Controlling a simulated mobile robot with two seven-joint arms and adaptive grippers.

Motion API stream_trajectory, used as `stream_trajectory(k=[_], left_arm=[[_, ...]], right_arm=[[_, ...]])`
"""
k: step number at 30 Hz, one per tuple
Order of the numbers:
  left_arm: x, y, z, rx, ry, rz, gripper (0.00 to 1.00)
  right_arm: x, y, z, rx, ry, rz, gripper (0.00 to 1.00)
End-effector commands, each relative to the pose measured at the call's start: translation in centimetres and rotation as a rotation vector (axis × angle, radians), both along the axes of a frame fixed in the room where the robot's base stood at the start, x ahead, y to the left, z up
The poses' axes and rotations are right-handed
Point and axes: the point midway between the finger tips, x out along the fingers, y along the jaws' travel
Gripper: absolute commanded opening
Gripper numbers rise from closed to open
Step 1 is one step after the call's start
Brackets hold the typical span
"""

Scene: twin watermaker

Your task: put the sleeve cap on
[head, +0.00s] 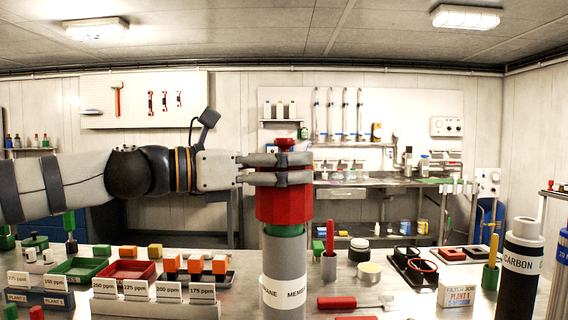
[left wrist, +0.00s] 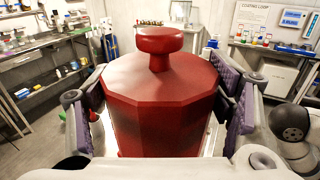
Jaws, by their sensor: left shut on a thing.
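The red sleeve cap (head: 284,205) is faceted, with a round knob on top, and it stands upright in the head view. My left gripper (head: 300,169) comes in from the left and is shut on its upper part. The left wrist view shows the cap (left wrist: 160,100) filling the space between the two finger pads. Directly below is the upright grey membrane sleeve (head: 284,262) with a green collar (head: 285,231) at its top. The cap's lower edge meets or overlaps the collar; I cannot tell whether it is seated. My right gripper is not in view.
Left of the sleeve are a red tray (head: 130,272), a green tray (head: 80,268) and labelled ppm card holders with orange blocks. To the right are a red-handled tool (head: 338,302), a small filter box (head: 457,293) and the tall black carbon cylinder (head: 520,275).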

Motion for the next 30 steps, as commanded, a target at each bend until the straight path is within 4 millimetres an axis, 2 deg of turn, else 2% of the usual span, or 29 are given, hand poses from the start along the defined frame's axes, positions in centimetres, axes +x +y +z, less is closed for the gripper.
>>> stream_trajectory(k=[8, 30], left_arm=[[-0.1, 0.0, 0.2, -0.001, -0.003, 0.0, 0.42], [0.0, 0.0, -1.7, -0.002, -0.001, 0.0, 0.42]], right_arm=[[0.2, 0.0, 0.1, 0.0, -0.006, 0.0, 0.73], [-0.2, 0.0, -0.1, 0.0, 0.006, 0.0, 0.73]])
